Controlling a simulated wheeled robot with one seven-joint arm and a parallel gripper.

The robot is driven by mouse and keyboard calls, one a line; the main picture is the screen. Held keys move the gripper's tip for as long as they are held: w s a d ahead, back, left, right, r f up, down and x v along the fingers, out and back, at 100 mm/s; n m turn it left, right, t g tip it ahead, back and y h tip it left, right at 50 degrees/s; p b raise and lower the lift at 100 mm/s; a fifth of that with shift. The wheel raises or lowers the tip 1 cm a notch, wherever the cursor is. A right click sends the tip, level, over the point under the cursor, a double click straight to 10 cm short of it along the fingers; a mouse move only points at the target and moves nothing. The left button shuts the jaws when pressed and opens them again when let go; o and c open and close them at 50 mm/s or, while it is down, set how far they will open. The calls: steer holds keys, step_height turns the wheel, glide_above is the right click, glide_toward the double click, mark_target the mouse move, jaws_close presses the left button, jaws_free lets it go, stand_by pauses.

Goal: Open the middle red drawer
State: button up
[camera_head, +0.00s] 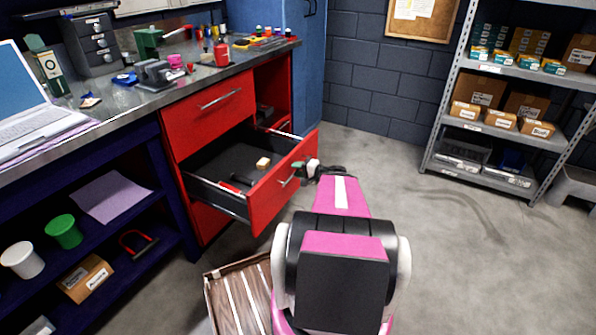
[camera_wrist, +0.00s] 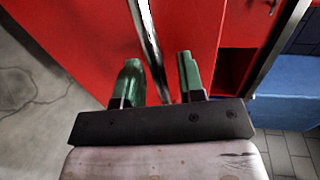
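The middle red drawer (camera_head: 268,198) is pulled well out of the red cabinet, and its dark inside shows. A small light block (camera_head: 263,163) and a red-and-black item (camera_head: 236,184) lie in it. Its metal handle (camera_head: 288,181) is on the red front. My gripper (camera_head: 306,167) is at the drawer front, beside the handle. In the wrist view, my gripper (camera_wrist: 160,80) has its green fingers apart, with the metal bar (camera_wrist: 150,40) passing between them and a visible gap on each side. The upper red drawer (camera_head: 210,110) is shut.
A workbench (camera_head: 130,98) with a laptop (camera_head: 35,110) and tools runs along the left. A striped wooden crate (camera_head: 238,296) stands on the floor below the open drawer. Metal shelves (camera_head: 500,130) with boxes stand at the right. The floor between is clear.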

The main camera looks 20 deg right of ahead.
steer(key=v, duration=1)
steer(key=shift+s+d, duration=0.25)
steer(key=shift+s, duration=0.05)
steer(key=shift+r, duration=0.1)
